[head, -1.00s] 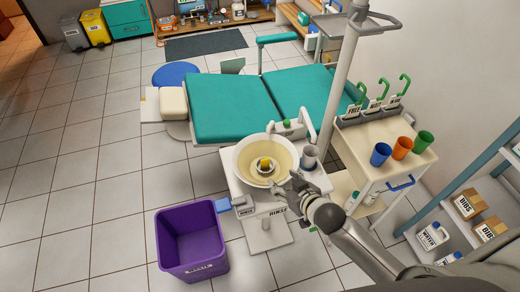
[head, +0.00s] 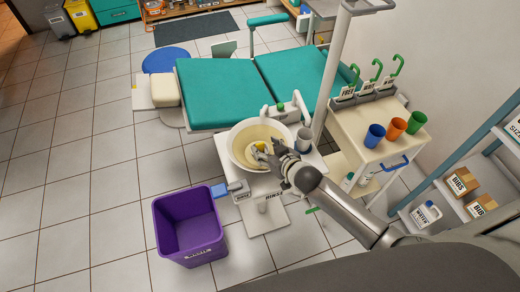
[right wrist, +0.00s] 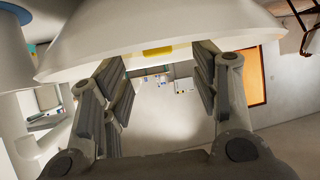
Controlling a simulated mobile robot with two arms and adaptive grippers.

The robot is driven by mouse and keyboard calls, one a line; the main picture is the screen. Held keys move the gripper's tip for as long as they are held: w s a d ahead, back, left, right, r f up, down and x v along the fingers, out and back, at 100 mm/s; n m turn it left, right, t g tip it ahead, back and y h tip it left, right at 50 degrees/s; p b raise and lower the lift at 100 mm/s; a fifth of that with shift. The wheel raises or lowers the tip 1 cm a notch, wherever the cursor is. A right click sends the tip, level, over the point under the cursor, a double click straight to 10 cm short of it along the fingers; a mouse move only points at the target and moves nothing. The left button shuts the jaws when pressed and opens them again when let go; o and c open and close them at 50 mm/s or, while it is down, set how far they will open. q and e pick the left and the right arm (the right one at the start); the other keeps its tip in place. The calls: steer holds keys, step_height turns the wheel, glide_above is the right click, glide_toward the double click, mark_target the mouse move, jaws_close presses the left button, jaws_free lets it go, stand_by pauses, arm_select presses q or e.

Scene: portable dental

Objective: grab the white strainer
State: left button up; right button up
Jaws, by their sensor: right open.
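The white strainer (head: 254,154) sits low inside the cream basin (head: 238,150) in the head view, partly hidden by my right gripper. A small yellow thing (head: 261,147) shows at it. My right gripper (head: 263,153) reaches into the basin from the right, with its fingers at the strainer. In the right wrist view my right gripper (right wrist: 157,68) is open, its fingers wide apart. A broad white rounded surface with a yellow patch (right wrist: 157,50) fills the top there; I cannot tell if it is strainer or basin. My left gripper is out of view.
A grey cup (head: 304,139) stands right of the basin. A purple waste bin (head: 188,225) stands on the floor at front left. A cart (head: 410,145) with blue, orange and green cups is at right. The teal chair (head: 225,95) lies behind.

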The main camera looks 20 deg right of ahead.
mark_target(261, 144)
steer(key=shift+x, duration=2.2)
steer(key=shift+d, duration=0.1)
steer(key=shift+c, duration=0.5)
steer(key=c, duration=0.8)
